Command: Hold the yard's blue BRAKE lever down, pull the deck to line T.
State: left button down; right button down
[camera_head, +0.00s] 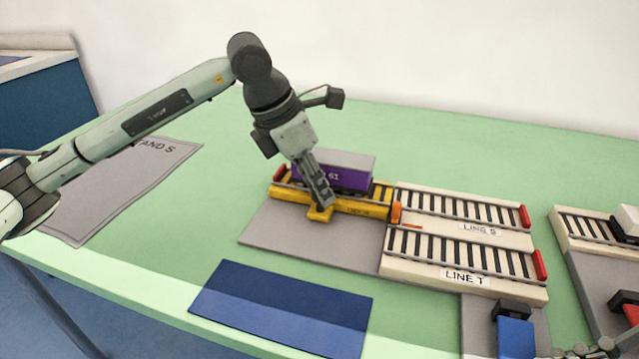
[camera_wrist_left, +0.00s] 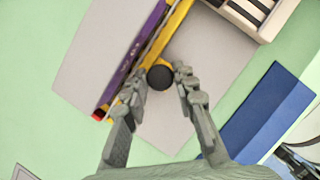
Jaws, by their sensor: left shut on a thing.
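The yellow deck (camera_head: 352,207) carries a purple wagon (camera_head: 345,178) and stands at the left end of line S (camera_head: 480,228). Line T (camera_head: 460,277) lies in front of line S. My left gripper (camera_head: 320,208) points down at the deck's front edge. In the left wrist view its fingers (camera_wrist_left: 170,78) are shut around a dark round knob (camera_wrist_left: 160,77) beside the deck. The blue lever (camera_head: 515,337) stands at the bottom right; its lettering is not visible. Part of my right gripper (camera_head: 590,351) shows right of it, cut off by the frame edge, its fingers unclear.
A grey plate (camera_head: 290,238) lies under and in front of the deck. A dark blue mat (camera_head: 280,305) lies at the front. A grey sheet (camera_head: 115,190) is at left.

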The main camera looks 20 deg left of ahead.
pick_arm(q)
jog(key=s, duration=1)
jog(key=shift+s, duration=0.3)
jog(key=shift+s+f, duration=0.1)
jog(key=shift+s, duration=0.3)
jog(key=c, duration=1.2)
grip_release()
jog(key=shift+s, duration=0.15)
jog(key=shift+r, duration=0.25)
jog(key=v, duration=1.1)
jog(key=shift+a+r, duration=0.1)
jog(key=shift+r, duration=0.2)
